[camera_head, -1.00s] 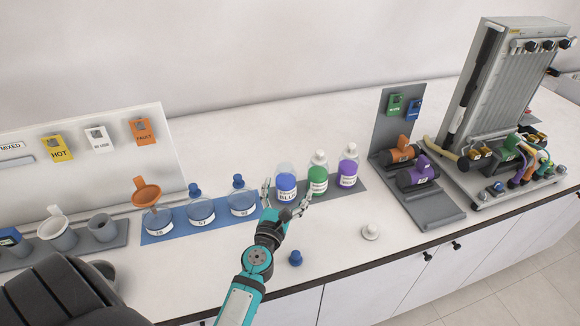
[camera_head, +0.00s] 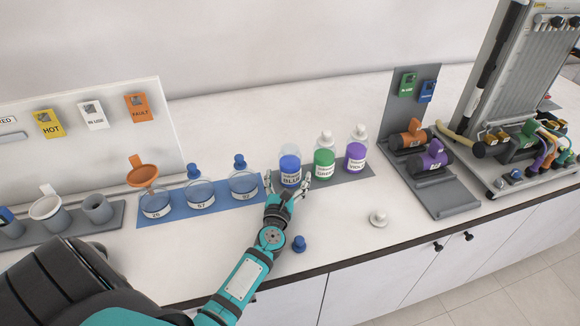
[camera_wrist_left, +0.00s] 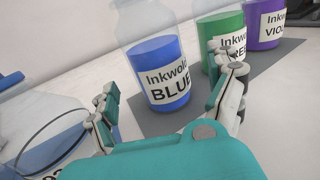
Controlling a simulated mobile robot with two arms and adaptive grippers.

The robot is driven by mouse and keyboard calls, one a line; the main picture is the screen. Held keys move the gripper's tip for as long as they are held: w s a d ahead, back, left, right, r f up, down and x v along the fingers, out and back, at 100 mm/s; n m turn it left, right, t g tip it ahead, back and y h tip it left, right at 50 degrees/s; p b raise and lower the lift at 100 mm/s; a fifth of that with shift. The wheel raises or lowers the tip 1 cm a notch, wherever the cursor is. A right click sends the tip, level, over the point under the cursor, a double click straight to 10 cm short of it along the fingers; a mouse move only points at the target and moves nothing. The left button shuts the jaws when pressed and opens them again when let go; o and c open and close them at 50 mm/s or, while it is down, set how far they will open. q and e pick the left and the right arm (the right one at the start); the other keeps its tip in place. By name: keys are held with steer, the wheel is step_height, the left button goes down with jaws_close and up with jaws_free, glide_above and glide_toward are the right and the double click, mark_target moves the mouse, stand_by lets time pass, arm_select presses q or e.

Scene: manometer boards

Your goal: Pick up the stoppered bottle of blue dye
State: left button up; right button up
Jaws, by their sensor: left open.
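The blue dye bottle (camera_head: 290,171) is clear, labelled BLUE, and stands upright on a grey mat (camera_head: 345,177). No white stopper shows on its top, unlike its neighbours. My left gripper (camera_head: 287,188) is open in front of it, with fingertips at either side of its lower part. In the left wrist view the blue bottle (camera_wrist_left: 163,78) stands beyond and between the spread fingers (camera_wrist_left: 165,95). Its top is cut off there. The right fingertip overlaps the green bottle in that view. I cannot tell whether any finger touches glass. My right gripper is out of view.
Green (camera_head: 324,163) and violet (camera_head: 356,156) bottles with white stoppers stand close to the right. A blue mat (camera_head: 180,216) with several glass vessels lies left. A white stopper (camera_head: 378,219) and a blue stopper (camera_head: 299,244) lie near the front edge. The counter between them is clear.

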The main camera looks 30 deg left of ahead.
mark_target(288, 177)
arm_select(q)
steer(key=x, duration=0.3)
steer(key=shift+w+a, duration=0.25)
steer(key=shift+w, duration=0.1)
steer(key=shift+s+d, duration=0.1)
steer(key=shift+r, duration=0.1)
steer(key=shift+c, duration=1.1)
steer(key=c, duration=1.3)
steer(key=shift+o, duration=0.2)
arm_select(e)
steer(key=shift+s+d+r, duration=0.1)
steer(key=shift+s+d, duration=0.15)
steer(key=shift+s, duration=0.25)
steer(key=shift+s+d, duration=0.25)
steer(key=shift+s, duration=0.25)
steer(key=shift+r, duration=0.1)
